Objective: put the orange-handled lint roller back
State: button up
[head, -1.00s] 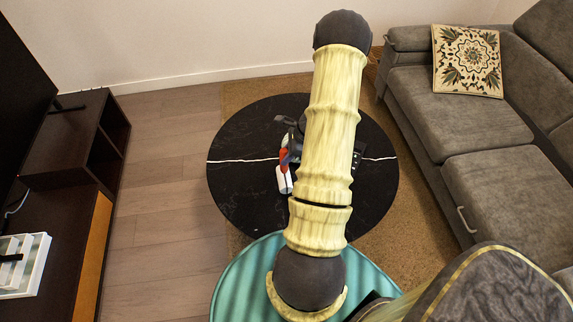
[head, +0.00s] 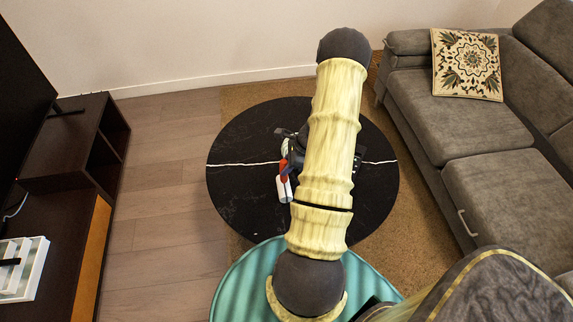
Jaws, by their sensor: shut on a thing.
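The lint roller (head: 284,189) shows in the head view just left of my arm, over the black round table (head: 240,185). Its white roll points toward the near side and its orange-red handle (head: 283,166) points away. My gripper (head: 287,153) is dark and mostly hidden behind my pale yellow arm. It is shut on the lint roller near the handle. The fingertips are not clear, and I cannot tell whether the roll touches the tabletop.
A white slatted tray (head: 32,272) stands on the dark cabinet (head: 65,215) at the left. A grey sofa (head: 450,120) with a patterned cushion (head: 466,64) is at the right. Something dark at the table's right is partly hidden by my arm. The table's left part is clear.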

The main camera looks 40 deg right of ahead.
jog(key=o, duration=1)
jog(key=shift+f, duration=0.1)
jog(key=p+v, duration=0.1)
jog(key=v, duration=1.1)
jog(key=shift+p, duration=0.4)
